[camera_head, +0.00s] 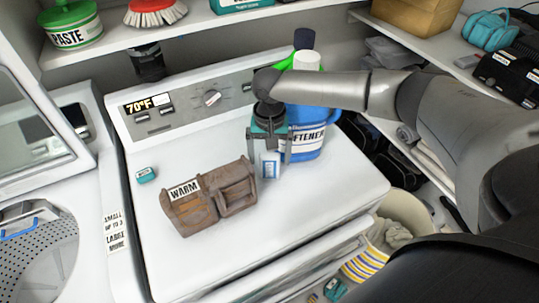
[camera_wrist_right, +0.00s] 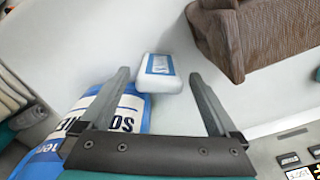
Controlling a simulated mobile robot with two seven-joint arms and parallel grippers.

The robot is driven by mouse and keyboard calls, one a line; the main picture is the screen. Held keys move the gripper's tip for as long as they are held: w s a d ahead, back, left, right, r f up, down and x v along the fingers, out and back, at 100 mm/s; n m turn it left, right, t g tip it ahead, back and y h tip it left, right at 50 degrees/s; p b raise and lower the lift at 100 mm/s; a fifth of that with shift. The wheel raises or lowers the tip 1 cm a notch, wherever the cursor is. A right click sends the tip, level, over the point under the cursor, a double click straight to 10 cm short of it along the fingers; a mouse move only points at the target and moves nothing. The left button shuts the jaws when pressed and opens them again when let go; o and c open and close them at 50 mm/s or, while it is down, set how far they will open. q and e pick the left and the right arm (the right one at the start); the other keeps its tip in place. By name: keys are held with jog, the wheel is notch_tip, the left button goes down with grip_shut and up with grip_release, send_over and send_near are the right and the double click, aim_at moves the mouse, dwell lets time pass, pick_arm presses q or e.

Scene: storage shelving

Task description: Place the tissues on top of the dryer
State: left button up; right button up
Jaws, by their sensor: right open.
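A small white pack with a blue label (camera_head: 269,167), apparently the tissues, lies on the white dryer top (camera_head: 300,205). It also shows in the right wrist view (camera_wrist_right: 158,72), just beyond and between my fingertips. My right gripper (camera_head: 269,152) points down over the dryer, open, with a finger on either side of the pack in the picture; I see no clear contact. A smaller teal pack (camera_head: 146,174) lies on the dryer top at the left. My left gripper is in neither view.
A blue softener bottle (camera_head: 308,140) stands close beside the right gripper; its label shows in the wrist view (camera_wrist_right: 118,118). A brown basket marked WARM (camera_head: 210,198) sits left of the pack. The control panel (camera_head: 190,100) is behind. The dryer's front top is clear.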

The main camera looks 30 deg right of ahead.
notch_tip(320, 180, up, 12)
dwell(0.4)
